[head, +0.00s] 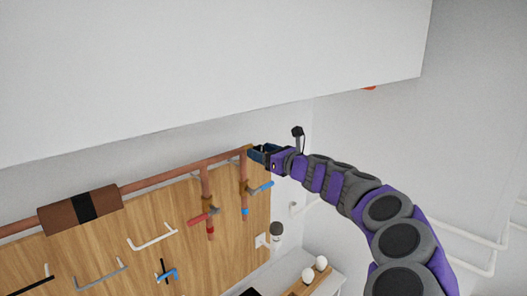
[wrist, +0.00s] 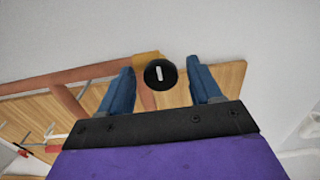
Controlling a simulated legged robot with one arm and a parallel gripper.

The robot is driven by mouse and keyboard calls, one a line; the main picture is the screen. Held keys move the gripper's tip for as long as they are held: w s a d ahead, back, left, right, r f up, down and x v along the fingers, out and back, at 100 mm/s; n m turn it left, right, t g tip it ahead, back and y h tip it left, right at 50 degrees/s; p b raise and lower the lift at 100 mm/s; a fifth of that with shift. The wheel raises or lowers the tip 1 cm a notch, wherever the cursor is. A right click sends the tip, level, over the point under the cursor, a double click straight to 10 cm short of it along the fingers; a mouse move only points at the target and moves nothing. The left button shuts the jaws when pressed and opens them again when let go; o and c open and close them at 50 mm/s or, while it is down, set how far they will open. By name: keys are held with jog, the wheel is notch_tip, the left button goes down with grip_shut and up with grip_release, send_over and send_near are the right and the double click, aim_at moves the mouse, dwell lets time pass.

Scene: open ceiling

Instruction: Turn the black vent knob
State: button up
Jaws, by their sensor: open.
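The black vent knob (wrist: 160,74) shows in the wrist view as a round black disc with a white mark standing nearly upright. It lies between the two blue fingers of my gripper (wrist: 163,88), which are spread apart on either side of it. I cannot tell how deep the knob sits between the fingers; no contact shows. In the head view my gripper (head: 259,152) is at the right end of the copper pipe, at the top right corner of the wooden board. There the knob cannot be made out clearly.
A copper pipe (head: 170,174) runs along the top of the wooden board (head: 130,262). Red (head: 201,218) and blue (head: 260,187) valve handles hang below it. A large white overhang (head: 220,70) is above. A shelf (head: 310,276) with white round things stands lower right.

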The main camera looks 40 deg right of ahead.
jog(key=shift+d, duration=0.15)
jog(key=shift+c, duration=1.3)
jog(key=shift+r, duration=0.1)
jog(key=c, duration=0.8)
jog(key=shift+o, duration=0.2)
